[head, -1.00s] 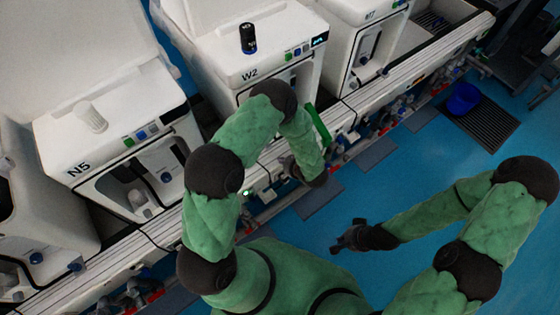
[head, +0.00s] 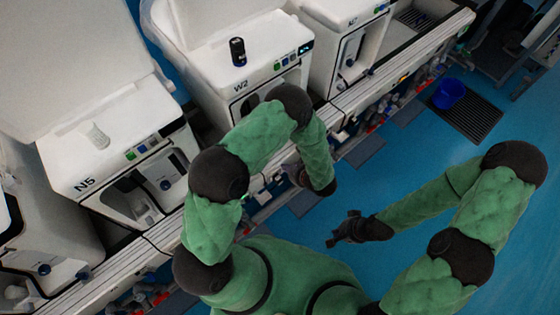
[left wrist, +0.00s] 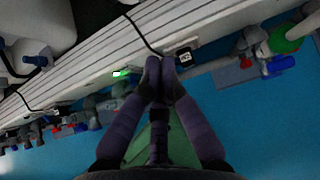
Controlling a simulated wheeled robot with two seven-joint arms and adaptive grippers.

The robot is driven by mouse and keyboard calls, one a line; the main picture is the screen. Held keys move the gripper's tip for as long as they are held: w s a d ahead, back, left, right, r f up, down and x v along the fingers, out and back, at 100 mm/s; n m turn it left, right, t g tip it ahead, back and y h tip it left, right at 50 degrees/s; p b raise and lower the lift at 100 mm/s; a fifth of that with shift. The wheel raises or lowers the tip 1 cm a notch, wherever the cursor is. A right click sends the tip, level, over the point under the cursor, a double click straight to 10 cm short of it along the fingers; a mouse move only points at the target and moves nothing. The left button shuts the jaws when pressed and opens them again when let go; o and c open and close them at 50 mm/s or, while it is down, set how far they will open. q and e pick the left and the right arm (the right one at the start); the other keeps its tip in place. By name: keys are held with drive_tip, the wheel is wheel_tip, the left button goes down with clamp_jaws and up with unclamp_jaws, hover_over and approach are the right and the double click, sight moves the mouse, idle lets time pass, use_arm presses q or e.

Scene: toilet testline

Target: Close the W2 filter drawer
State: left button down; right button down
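The white W2 machine (head: 215,65) stands at the top centre of the head view, its label on the top front edge. My left forearm covers much of its front, and I cannot make out the filter drawer or how far it is open. My left gripper (head: 292,170) is low in front of the rail below W2, partly hidden by my wrist. In the left wrist view its fingers (left wrist: 161,72) meet at the tips with nothing seen between them, over the edge of the white rail. My right gripper (head: 340,235) hangs over the blue floor, apart from everything; its finger opening is unclear.
The N5 machine (head: 75,165) stands to the left and another white machine (head: 335,15) to the right. A black cylinder (head: 238,52) stands on W2. A ribbed white rail (head: 130,255) with pipes and valves below runs along the front. The blue floor (head: 400,160) is open.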

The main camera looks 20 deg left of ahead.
use_arm(q)
drive_tip(key=shift+w+a+r+b+x, duration=0.15)
drive_tip(key=shift+a+r+b+x, duration=0.25)
drive_tip(key=shift+x, duration=1.65)
drive_tip(key=shift+w+a+r+b+x, duration=0.2)
drive_tip(key=shift+b+x, duration=0.45)
drive_tip(key=shift+x, duration=1.4)
drive_tip(key=shift+w+a+r+b+x, duration=0.15)
drive_tip(key=shift+r+b+x, duration=0.3)
drive_tip(key=shift+x, duration=1.6)
drive_tip(key=shift+s, duration=0.1)
drive_tip(key=w+a+b, duration=0.1)
drive_tip(key=a, duration=0.2)
drive_tip(key=shift+w+f+b, duration=0.15)
drive_tip(key=shift+w+b, duration=0.25)
drive_tip(key=shift+a, duration=0.1)
drive_tip(key=shift+w, duration=0.1)
